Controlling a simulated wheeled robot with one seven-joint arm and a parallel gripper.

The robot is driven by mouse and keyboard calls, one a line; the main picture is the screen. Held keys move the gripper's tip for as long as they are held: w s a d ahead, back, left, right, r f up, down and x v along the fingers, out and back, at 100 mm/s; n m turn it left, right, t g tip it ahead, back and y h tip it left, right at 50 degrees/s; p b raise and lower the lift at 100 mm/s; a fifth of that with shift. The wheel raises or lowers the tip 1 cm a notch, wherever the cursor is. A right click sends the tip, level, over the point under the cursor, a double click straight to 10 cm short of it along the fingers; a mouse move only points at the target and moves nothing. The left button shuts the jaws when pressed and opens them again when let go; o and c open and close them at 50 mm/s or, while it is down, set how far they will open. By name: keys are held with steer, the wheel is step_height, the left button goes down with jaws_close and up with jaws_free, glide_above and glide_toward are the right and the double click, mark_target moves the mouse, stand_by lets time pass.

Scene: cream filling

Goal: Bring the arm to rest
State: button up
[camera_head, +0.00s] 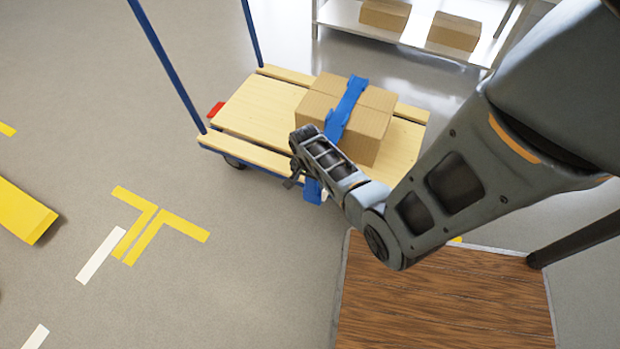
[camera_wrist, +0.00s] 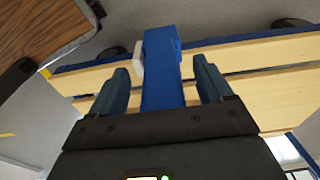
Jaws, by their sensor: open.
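My gripper (camera_head: 296,181) hangs at the near edge of the cart, in front of the cardboard box. In the wrist view my gripper (camera_wrist: 161,73) is open, one finger on each side of a blue strap (camera_wrist: 162,85), with gaps between. In the head view the blue strap (camera_head: 350,100) lies over the top of the cardboard box (camera_head: 319,99) and hangs down its near side. My arm hides part of the box's near side and strap.
The box stands on a flatbed cart (camera_head: 252,112) with wooden planks and blue posts. A shelf (camera_head: 343,15) with cardboard boxes is behind. A brown wooden surface (camera_head: 440,300) lies under my arm. A yellow block (camera_head: 22,212) is at far left. Floor left of the cart is open.

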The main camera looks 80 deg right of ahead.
step_height(320, 180, up, 7)
steer(key=p, duration=0.2)
steer(key=shift+a, duration=0.35)
steer(key=s+a+r+n+t+h+p, duration=0.4)
steer(key=a+r+n+t, duration=0.4)
steer(key=a+r+n, duration=0.6)
steer(key=s+a+r+n+t+y+p, duration=0.1)
steer(key=a+r, duration=0.4)
steer(key=r, duration=0.5)
steer(key=s+a+r+n+t+y, duration=0.2)
steer(key=a+r, duration=0.3)
steer(key=r, duration=0.5)
steer(key=s+a+r+n+t+y+p, duration=0.1)
steer(key=s+a+r+n+t+y, duration=0.1)
steer(key=a+r, duration=0.4)
step_height(320, 180, up, 4)
steer(key=shift+s+f+n+t+p, duration=0.1)
steer(key=shift+s+n+t+p, duration=0.25)
steer(key=shift+s+n+t, duration=0.4)
steer(key=shift+w+t, duration=0.15)
steer(key=shift+t, duration=0.1)
